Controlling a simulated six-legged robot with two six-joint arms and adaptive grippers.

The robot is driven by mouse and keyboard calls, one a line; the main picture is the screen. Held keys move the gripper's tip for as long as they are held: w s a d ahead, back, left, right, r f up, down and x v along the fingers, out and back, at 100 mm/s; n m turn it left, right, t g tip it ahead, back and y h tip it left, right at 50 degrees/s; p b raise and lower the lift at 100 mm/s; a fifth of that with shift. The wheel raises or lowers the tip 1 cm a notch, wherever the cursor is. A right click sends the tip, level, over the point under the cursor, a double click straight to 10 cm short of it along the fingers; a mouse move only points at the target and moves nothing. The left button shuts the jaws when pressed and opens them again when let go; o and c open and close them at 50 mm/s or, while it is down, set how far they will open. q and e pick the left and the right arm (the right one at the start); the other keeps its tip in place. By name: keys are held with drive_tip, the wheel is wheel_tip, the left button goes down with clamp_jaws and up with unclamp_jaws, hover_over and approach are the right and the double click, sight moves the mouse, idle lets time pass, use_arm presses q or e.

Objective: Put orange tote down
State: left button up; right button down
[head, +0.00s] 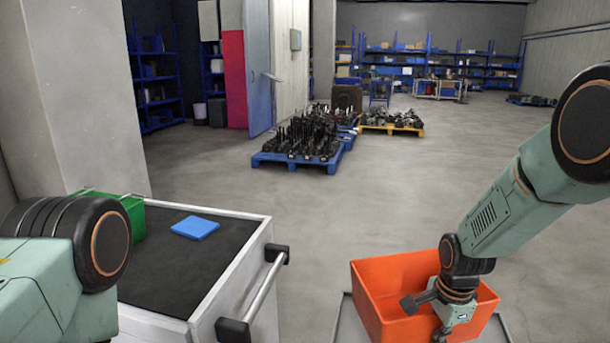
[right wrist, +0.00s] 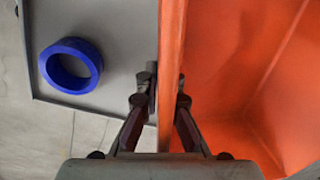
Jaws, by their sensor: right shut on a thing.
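The orange tote (head: 395,272) is an open, empty-looking box at the lower right of the head view. In the right wrist view its wall (right wrist: 172,60) runs up the middle, with its inside on the right. My right gripper (right wrist: 165,90) has one finger on each side of this wall and is shut on it. In the head view my right gripper (head: 445,318) is partly hidden by its own wrist. A grey tray (right wrist: 115,25) lies under or beside the tote; I cannot tell whether the tote touches it. My left gripper is out of view; only its arm shows.
A blue ring (right wrist: 71,65) lies on the grey tray. A white cart (head: 235,275) with a dark top and a bar handle stands left, bearing a blue block (head: 195,228) and a green bin (head: 133,215). Loaded pallets (head: 295,160) stand farther back. Open floor lies between.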

drive_tip(key=s+a+r+n+g+y+b, duration=0.1)
drive_tip(key=s+a+r+n, duration=0.75)
drive_tip(key=s+n, duration=0.55)
drive_tip(key=f+n, duration=0.1)
drive_tip(key=f, duration=0.1)
drive_tip(key=s+f+n, duration=0.1)
drive_tip(key=f, duration=0.1)
drive_tip(key=shift+s+d+f, duration=0.1)
drive_tip(key=shift+f, duration=0.25)
idle(0.4)
